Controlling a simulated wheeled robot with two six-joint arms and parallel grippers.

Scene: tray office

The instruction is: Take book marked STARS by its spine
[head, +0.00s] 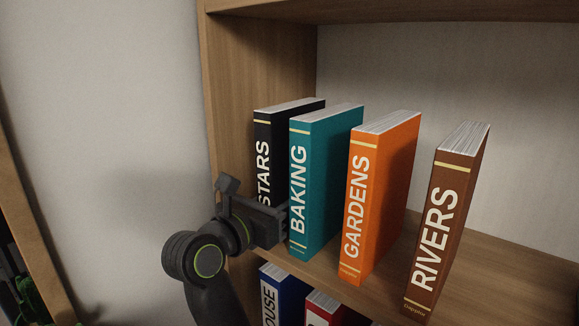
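The book marked STARS (263,160) is black with white letters and a gold band. It stands upright at the left end of the upper shelf row, spine facing me, next to the side panel. My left gripper (278,215) is in front of the lower part of its spine and hides it. The finger end lies close to the STARS and BAKING spines; I cannot tell whether it touches either. The fingers are too hidden to show whether they are open or shut on the book. My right gripper is not in view.
The teal BAKING book (318,180) stands close to the right of STARS. The orange GARDENS book (372,190) and brown RIVERS book (445,225) stand further right, with gaps. The wooden side panel (262,60) bounds the left. More books (285,290) show below the shelf (490,270).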

